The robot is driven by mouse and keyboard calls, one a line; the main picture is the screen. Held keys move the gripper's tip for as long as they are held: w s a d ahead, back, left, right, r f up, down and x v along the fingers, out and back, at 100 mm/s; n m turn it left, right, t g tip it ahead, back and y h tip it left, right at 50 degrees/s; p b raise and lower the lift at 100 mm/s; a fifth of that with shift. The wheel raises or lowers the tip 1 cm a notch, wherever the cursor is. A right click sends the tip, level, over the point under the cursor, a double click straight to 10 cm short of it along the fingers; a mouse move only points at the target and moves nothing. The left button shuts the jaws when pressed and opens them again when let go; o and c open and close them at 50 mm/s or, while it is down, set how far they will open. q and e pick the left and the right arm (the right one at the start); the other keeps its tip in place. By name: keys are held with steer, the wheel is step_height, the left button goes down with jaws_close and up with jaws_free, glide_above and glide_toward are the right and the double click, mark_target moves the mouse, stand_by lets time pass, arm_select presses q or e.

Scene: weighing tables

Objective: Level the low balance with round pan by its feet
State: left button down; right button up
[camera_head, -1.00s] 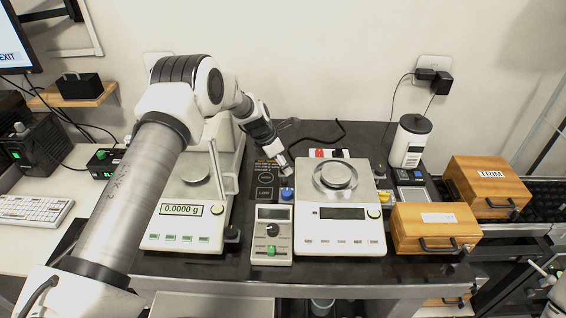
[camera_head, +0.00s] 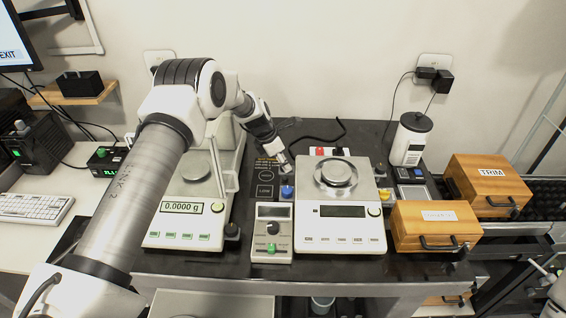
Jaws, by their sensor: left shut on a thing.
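The low balance with a round pan (camera_head: 340,218) stands on the dark table, its display dark. Its round pan (camera_head: 335,172) sits inside a ring. A blue foot knob (camera_head: 287,192) shows at its left side and a yellow one (camera_head: 384,195) at its right. Red pieces (camera_head: 321,151) show behind it. My right gripper is not in view.
A taller balance (camera_head: 184,225) reading 0.0000 g stands at left. A small control box (camera_head: 271,247) stands in front of the blue knob. Two wooden boxes (camera_head: 420,228), (camera_head: 476,190) and a white canister (camera_head: 410,140) are at right. A black cable (camera_head: 318,139) lies behind.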

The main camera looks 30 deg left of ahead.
arm_select(q)
steer(key=m+g+b, duration=0.1)
steer(key=m+b, duration=0.1)
steer(key=f+m+h+b, duration=0.1)
steer(key=m, duration=0.2)
steer(key=shift+f+g+b, duration=0.1)
steer(key=shift+g+b, duration=0.25)
steer(key=shift+g, duration=0.05)
steer(key=m+b, duration=0.1)
steer(key=m, duration=0.1)
steer(key=m+g+b, duration=0.1)
steer(key=m, duration=0.1)
steer(key=shift+w+g+b, duration=0.1)
steer(key=shift+g+b, duration=0.2)
steer(key=shift+b, duration=0.05)
steer(key=shift+m+h+b, duration=0.3)
steer(key=shift+m+b, duration=0.05)
steer(key=shift+m, duration=0.25)
steer(key=shift+r, duration=0.2)
steer(key=c, duration=0.8)
jaws_free()
steer(key=shift+o, duration=0.2)
steer(key=shift+w+a+r, duration=0.1)
step_height(320, 180, up, 10)
